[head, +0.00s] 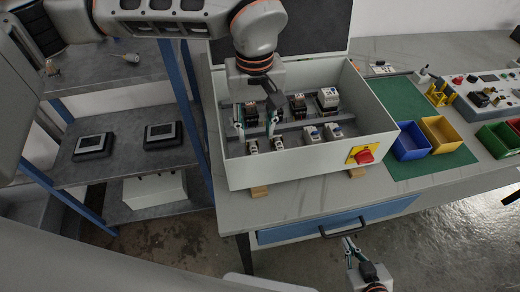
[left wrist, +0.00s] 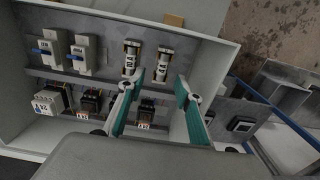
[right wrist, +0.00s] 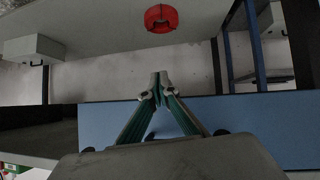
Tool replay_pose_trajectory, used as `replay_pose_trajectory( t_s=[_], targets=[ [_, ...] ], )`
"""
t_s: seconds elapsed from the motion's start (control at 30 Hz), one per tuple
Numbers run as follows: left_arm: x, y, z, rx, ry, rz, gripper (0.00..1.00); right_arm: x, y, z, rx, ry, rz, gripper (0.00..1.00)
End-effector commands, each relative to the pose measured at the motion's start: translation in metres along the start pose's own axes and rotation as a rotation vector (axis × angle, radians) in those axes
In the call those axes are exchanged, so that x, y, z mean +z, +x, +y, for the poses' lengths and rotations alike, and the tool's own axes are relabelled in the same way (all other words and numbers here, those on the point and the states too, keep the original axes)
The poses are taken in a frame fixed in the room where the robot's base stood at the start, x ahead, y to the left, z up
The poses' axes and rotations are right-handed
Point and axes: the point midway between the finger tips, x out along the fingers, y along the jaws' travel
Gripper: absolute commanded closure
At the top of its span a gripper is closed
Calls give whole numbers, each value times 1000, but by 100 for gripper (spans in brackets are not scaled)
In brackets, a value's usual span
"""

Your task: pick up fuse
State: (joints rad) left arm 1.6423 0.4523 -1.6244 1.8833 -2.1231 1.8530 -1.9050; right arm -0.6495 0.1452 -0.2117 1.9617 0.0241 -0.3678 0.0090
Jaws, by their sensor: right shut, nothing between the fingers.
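Two fuses with white labels and metallic ends sit side by side in the open grey box. The left-wrist view shows one fuse (left wrist: 131,58) and the other (left wrist: 163,65); in the head view they are a left one (head: 252,147) and a right one (head: 278,142) near the box's front wall. My left gripper (head: 255,127) reaches down into the box, open and empty. In the left wrist view its fingertips (left wrist: 160,88) are apart, with the fuses beyond them. My right gripper (head: 349,243) is shut and empty, low in front of the table; its tips (right wrist: 157,84) meet.
The box wall (head: 310,160) surrounds several breakers and contactors close to my left gripper. A red knob (head: 365,157) sits on the front wall. Blue (head: 411,143) and yellow (head: 441,134) bins stand right. A blue drawer (head: 290,232) with a handle is near my right gripper.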

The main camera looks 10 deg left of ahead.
Motion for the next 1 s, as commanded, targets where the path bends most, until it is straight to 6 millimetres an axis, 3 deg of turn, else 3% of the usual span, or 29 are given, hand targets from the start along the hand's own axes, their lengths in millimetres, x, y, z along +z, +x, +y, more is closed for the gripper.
replay_pose_trajectory(
  t_s=[0.5,0.8,0.83,0.97,1.0],
  targets=[
    [4,61,-5,1,-1,-4,65,-8,-2,-2,0,9,7,100],
    [4,66,-5,2,-1,-2,65,-8,-2,-1,1,6,7,100],
    [4,66,-5,2,-1,-2,68,-8,-2,-1,1,6,7,100],
    [4,66,-5,2,-1,-2,100,-8,-2,0,1,5,7,100],
    [4,66,-5,2,-1,-2,100,-8,-2,0,1,5,7,100]
  ],
)
